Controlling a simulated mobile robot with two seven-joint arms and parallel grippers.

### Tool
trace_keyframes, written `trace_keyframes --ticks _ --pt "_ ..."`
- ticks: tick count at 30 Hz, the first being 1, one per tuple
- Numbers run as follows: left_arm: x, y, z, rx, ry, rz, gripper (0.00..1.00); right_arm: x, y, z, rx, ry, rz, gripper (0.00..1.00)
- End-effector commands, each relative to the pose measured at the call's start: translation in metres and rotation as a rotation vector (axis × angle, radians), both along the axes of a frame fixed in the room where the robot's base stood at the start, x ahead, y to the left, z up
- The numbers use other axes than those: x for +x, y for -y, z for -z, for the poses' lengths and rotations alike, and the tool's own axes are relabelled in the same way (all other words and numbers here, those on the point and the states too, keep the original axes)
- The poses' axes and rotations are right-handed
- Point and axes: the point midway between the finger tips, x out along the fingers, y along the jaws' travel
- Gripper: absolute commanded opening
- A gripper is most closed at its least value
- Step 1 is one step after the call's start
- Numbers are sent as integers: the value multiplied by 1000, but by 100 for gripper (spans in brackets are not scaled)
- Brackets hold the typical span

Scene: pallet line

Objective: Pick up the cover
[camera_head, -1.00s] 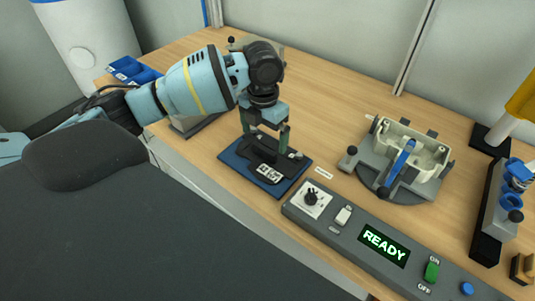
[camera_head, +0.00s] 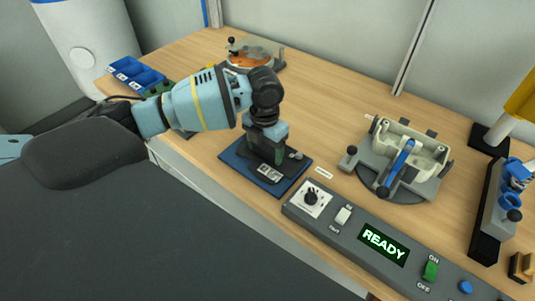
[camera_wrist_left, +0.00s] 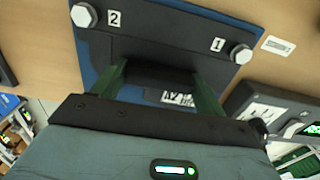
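What I take to be the cover is a black piece (camera_head: 293,155) with a raised middle on a blue plate (camera_head: 236,163) at the bench's front. In the left wrist view the black piece (camera_wrist_left: 150,45) has two silver hex bolts, marked 2 and 1. My left gripper (camera_head: 265,155) points down over it. Its two green fingers (camera_wrist_left: 158,84) stand apart, one at each end of a raised black bar. Whether they press on the bar cannot be told. The lower finger parts are partly hidden in the head view. My right gripper is not in view.
A grey control box (camera_head: 330,232) reading READY stands right of the blue plate along the front edge. A round fixture with a pale housing (camera_head: 432,156) is behind it. Blue bins (camera_head: 135,72) and an orange-disc fixture (camera_head: 250,58) are at the back left. The middle bench is clear.

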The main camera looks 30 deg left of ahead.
Motion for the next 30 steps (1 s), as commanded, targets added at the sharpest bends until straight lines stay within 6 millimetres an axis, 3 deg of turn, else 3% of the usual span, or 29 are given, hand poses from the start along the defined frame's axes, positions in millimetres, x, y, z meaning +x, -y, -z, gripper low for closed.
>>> trace_keyframes --ticks 3,13,24,30 --pt "0 0 0 0 0 0 48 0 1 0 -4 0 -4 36" --pt "1 0 -9 0 2 0 48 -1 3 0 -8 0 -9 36" --pt "1 0 -74 -1 4 0 48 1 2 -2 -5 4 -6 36" --pt "1 0 -96 -1 2 0 48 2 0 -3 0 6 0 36"
